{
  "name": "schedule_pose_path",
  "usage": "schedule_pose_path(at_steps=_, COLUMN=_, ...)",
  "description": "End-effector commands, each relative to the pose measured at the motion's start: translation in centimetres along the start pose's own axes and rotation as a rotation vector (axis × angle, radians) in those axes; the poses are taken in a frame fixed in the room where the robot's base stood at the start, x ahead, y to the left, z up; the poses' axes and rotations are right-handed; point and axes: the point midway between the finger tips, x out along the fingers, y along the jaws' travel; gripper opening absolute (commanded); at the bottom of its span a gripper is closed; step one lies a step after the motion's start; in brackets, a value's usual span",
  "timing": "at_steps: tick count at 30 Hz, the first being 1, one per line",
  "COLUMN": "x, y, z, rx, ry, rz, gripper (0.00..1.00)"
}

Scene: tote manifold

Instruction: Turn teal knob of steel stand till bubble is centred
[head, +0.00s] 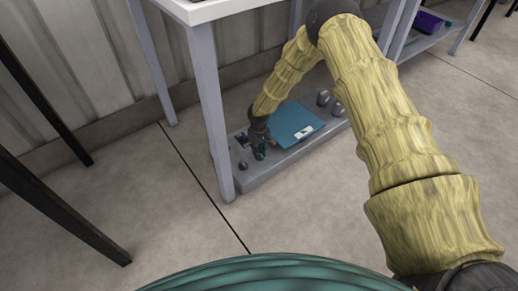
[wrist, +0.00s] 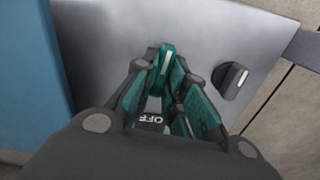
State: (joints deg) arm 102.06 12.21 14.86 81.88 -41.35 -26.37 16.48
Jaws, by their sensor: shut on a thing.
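The steel stand (head: 275,168) is a low grey slab under the table, and it fills much of the wrist view as a grey metal surface (wrist: 110,40). The teal knob (wrist: 165,62) has a white line on its top and stands between my fingertips. My gripper (wrist: 160,80) is shut on it, and its own pads are teal too. In the head view my gripper (head: 259,152) reaches down to the stand's left part and hides most of the knob. A pale bubble level (head: 303,132) lies on the blue plate (head: 292,120). Its bubble is too small to read.
A dark knob (wrist: 232,80) with a white line stands right of my gripper in the wrist view. An upside-down OFF label (wrist: 151,120) shows between my fingers. Grey knobs (head: 323,98) stand at the stand's far end. A table leg (head: 212,110) rises close left.

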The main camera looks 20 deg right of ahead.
Motion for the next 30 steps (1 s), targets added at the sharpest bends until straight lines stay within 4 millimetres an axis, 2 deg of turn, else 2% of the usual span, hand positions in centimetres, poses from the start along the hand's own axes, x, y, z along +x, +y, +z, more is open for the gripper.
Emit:
schedule_pose_path(at_steps=7, x=-0.16, y=-0.02, z=-0.02, rx=-0.103, ry=0.000, rz=0.001, gripper=0.00)
schedule_pose_path(at_steps=17, x=-0.02, y=-0.01, z=-0.02, rx=-0.112, ry=0.000, rz=0.001, gripper=0.00)
schedule_pose_path(at_steps=18, x=-0.02, y=-0.01, z=-0.03, rx=-0.112, ry=0.000, rz=0.001, gripper=0.17)
schedule_pose_path(at_steps=21, x=-0.02, y=-0.02, z=-0.02, rx=-0.112, ry=0.000, rz=0.000, gripper=0.35)
schedule_pose_path(at_steps=30, x=-0.05, y=-0.04, z=-0.02, rx=-0.112, ry=0.000, rz=0.000, gripper=0.35)
